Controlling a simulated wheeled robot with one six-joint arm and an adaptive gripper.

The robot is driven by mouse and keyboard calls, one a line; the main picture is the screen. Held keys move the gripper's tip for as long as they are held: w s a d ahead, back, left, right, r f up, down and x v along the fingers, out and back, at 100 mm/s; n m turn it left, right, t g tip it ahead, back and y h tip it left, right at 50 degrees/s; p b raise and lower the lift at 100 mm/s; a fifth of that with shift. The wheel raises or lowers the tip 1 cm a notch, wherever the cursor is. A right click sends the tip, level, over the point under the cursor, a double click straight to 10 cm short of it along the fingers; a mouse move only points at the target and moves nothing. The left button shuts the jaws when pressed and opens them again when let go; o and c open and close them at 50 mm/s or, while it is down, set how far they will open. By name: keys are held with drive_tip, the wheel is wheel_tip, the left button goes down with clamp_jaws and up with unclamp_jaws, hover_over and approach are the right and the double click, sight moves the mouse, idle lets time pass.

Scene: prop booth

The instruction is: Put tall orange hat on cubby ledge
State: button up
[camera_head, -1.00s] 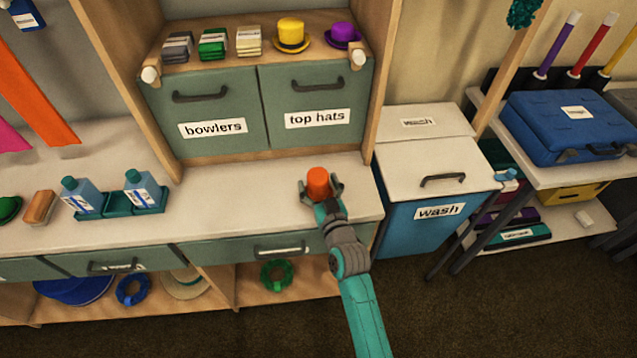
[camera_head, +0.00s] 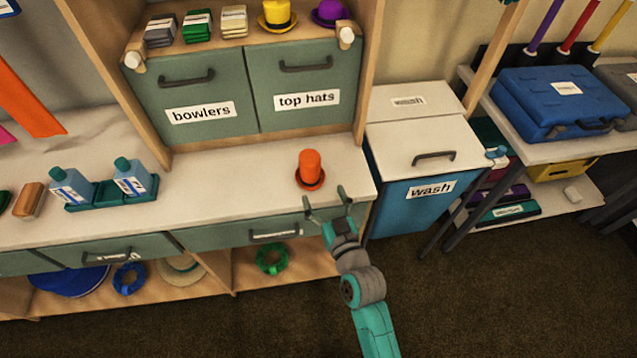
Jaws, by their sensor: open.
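The tall orange hat (camera_head: 310,168) stands upright on the white counter (camera_head: 225,195), near its right end. It has a dark band above its brim. My gripper (camera_head: 328,198) is open and empty, just in front of the hat and apart from it, near the counter's front edge. The cubby ledge (camera_head: 185,44) is the wooden shelf above the bowlers and top hats doors. A yellow hat (camera_head: 277,16) and a purple hat (camera_head: 330,12) stand on its right part, beside several stacked bundles (camera_head: 197,25).
Two bottles (camera_head: 131,177) stand in a green tray (camera_head: 98,193) left on the counter. A brown brush (camera_head: 29,199) lies farther left. A blue wash bin (camera_head: 415,195) stands to the right of the counter. The counter between tray and hat is clear.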

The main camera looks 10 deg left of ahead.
drive_tip(key=shift+s+d, duration=0.3)
drive_tip(key=shift+s, duration=0.3)
drive_tip(key=s+d+f+m+h, duration=0.2)
drive_tip(key=s+d+f, duration=0.1)
drive_tip(key=s+d, duration=0.6)
drive_tip(key=s+d+f+m+h, duration=0.1)
drive_tip(key=s+d+f+h, duration=0.15)
drive_tip(key=s+d, duration=0.7)
drive_tip(key=s+d+r+m+h, duration=0.1)
drive_tip(key=s+r, duration=0.3)
drive_tip(key=s, duration=0.6)
drive_tip(key=s+d+r+m+g+h, duration=0.1)
drive_tip(key=s+r, duration=0.3)
drive_tip(key=s, duration=0.6)
drive_tip(key=shift+s+d+r+h, duration=0.15)
drive_tip(key=shift+s+d+h, duration=0.25)
drive_tip(key=shift+h, duration=0.25)
